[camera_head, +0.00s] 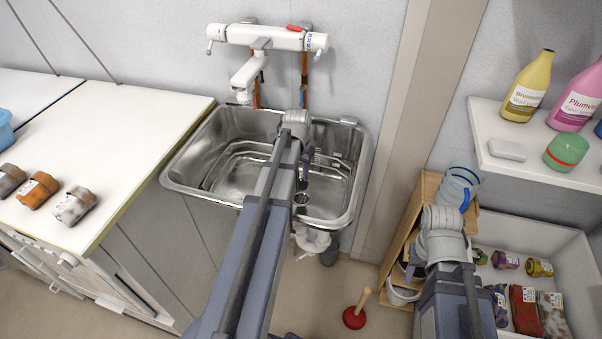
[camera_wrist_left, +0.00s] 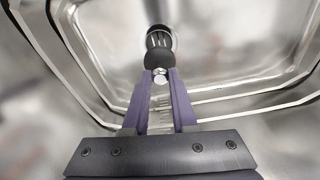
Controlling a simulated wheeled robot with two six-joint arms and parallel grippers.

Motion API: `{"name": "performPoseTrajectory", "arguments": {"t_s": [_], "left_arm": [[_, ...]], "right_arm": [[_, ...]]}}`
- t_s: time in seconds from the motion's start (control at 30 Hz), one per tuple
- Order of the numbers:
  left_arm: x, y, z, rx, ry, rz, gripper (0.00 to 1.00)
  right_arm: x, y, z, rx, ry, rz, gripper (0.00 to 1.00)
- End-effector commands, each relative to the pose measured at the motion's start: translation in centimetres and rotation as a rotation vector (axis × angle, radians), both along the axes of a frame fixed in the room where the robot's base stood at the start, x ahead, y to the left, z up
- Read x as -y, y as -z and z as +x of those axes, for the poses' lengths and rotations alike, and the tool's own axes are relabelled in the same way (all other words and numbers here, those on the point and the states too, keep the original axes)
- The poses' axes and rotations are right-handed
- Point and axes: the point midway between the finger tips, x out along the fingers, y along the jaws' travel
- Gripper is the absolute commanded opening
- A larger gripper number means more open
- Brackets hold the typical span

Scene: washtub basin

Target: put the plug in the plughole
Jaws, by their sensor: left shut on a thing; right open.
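My left gripper (camera_head: 307,160) reaches down into the steel basin (camera_head: 352,185), near its front right part. In the left wrist view, the left gripper (camera_wrist_left: 159,78) is shut on a dark round plug (camera_wrist_left: 159,58) by its small metal top. The plughole (camera_wrist_left: 158,36), a ringed opening with dark slots, shows just beyond the plug and is partly covered by it. The plughole (camera_head: 302,199) also shows in the head view as a dark round spot at the basin's front. I cannot tell whether the plug touches the basin floor. My right gripper's fingers are hidden; only its arm shows.
A white tap (camera_head: 262,40) hangs over the basin's back. At right are a shelf (camera_head: 540,165) with bottles, a wooden rack (camera_head: 403,215) and a white tub (camera_head: 570,260). A red plunger (camera_head: 354,316) stands on the floor.

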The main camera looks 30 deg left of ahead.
Motion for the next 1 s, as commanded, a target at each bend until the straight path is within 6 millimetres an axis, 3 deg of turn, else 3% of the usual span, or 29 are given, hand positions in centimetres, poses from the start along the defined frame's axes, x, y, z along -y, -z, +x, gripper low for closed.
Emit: {"name": "performPoseTrajectory", "arguments": {"t_s": [0.7,1.0], "left_arm": [[0.0,5.4,0.0,0.0,-0.001,0.0,0.0],[0.0,5.7,0.0,0.0,-0.001,0.0,0.0]], "right_arm": [[0.0,5.4,0.0,0.0,0.0,0.0,0.5],[0.0,5.7,0.0,0.0,0.0,0.0,0.5]]}}
